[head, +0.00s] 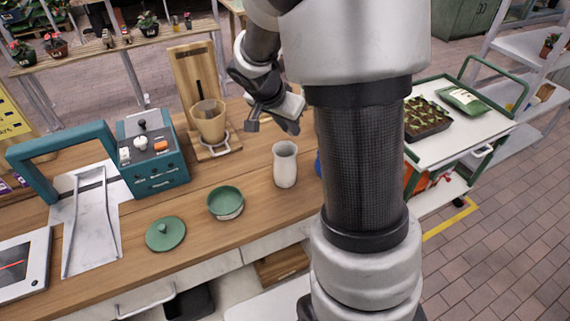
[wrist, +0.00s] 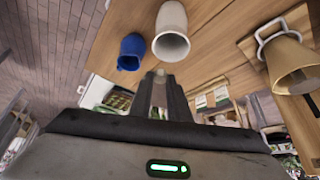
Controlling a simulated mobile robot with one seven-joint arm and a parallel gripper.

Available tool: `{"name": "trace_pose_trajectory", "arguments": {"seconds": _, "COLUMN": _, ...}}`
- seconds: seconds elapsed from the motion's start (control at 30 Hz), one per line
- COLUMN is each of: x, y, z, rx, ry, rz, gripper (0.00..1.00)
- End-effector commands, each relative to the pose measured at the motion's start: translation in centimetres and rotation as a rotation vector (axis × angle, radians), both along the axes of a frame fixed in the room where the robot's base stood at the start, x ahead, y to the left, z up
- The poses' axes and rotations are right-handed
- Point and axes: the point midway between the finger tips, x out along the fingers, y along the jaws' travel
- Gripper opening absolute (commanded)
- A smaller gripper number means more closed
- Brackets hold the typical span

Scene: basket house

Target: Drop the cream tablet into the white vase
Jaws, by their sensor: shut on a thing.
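The white vase (head: 285,166) stands upright on the wooden bench, near its front edge. In the wrist view the vase (wrist: 172,42) is just beyond my fingertips, apart from them. My gripper (head: 273,116) is above the bench, behind and a little left of the vase. In the wrist view my gripper (wrist: 160,82) has its fingers close together, shut on a small pale thing (wrist: 158,73) at their tips. I take it to be the cream tablet, mostly hidden by the fingers. No other cream tablet shows.
A blue cup (wrist: 131,53) stands close beside the vase. A tan cone-shaped dripper (head: 209,122) on a wooden stand is left of my gripper. A green bowl (head: 226,202), green lid (head: 165,234) and teal machine (head: 152,150) are further left. Bench between bowl and vase is clear.

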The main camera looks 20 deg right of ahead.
Motion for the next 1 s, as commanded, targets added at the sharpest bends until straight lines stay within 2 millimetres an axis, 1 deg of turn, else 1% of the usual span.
{"name": "trace_pose_trajectory", "arguments": {"seconds": 0.07, "x": 0.0, "y": 0.0, "z": 0.0, "rx": 0.000, "ry": 0.000, "rz": 0.000, "gripper": 0.00}}
{"name": "trace_pose_trajectory", "arguments": {"seconds": 0.1, "x": 0.0, "y": 0.0, "z": 0.0, "rx": 0.000, "ry": 0.000, "rz": 0.000, "gripper": 0.23}}
{"name": "trace_pose_trajectory", "arguments": {"seconds": 0.2, "x": 0.0, "y": 0.0, "z": 0.0, "rx": 0.000, "ry": 0.000, "rz": 0.000, "gripper": 0.38}}
{"name": "trace_pose_trajectory", "arguments": {"seconds": 0.47, "x": 0.0, "y": 0.0, "z": 0.1, "rx": 0.000, "ry": 0.000, "rz": 0.000, "gripper": 0.38}}
{"name": "trace_pose_trajectory", "arguments": {"seconds": 0.57, "x": -0.1, "y": 0.2, "z": 0.5, "rx": 0.000, "ry": -0.001, "rz": 0.000, "gripper": 0.38}}
{"name": "trace_pose_trajectory", "arguments": {"seconds": 0.63, "x": -0.3, "y": 0.5, "z": 1.1, "rx": -0.001, "ry": -0.003, "rz": 0.001, "gripper": 0.38}}
{"name": "trace_pose_trajectory", "arguments": {"seconds": 0.77, "x": -0.9, "y": 1.6, "z": 3.3, "rx": 0.000, "ry": -0.006, "rz": 0.003, "gripper": 0.38}}
{"name": "trace_pose_trajectory", "arguments": {"seconds": 1.0, "x": -2.5, "y": 4.1, "z": 8.5, "rx": 0.001, "ry": -0.007, "rz": 0.003, "gripper": 0.38}}
